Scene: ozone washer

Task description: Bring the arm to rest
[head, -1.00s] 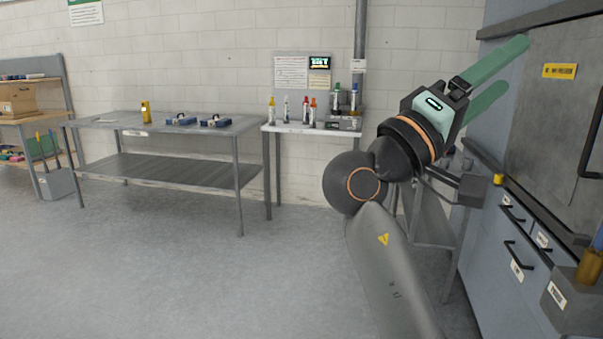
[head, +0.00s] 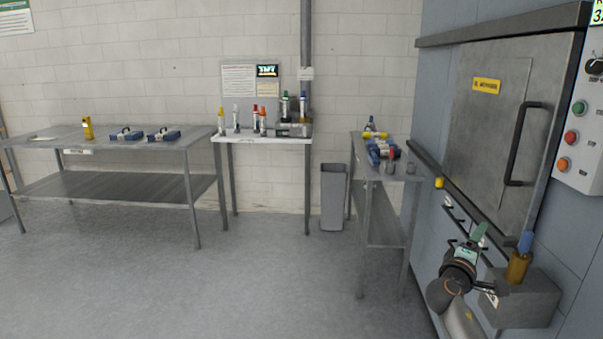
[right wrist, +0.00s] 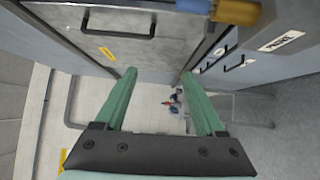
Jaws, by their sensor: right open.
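My right arm is low at the right in the head view, beside the front of the grey-blue washer cabinet (head: 565,215). Its gripper (head: 477,236) has green fingers pointing up and away, partly foreshortened. In the right wrist view the two green fingers of the right gripper (right wrist: 158,76) stand well apart with nothing between them. The washer door (head: 487,140), with a black handle and yellow label, looks shut; it also shows at the top of the right wrist view (right wrist: 95,28). My left gripper is not in view.
A brass-coloured holder with a blue top (head: 519,262) stands on a grey box (head: 530,300) close right of the gripper. A narrow metal table (head: 385,172) with blue tools stands left of the cabinet. A grey bin (head: 333,198) is behind. The floor at left is free.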

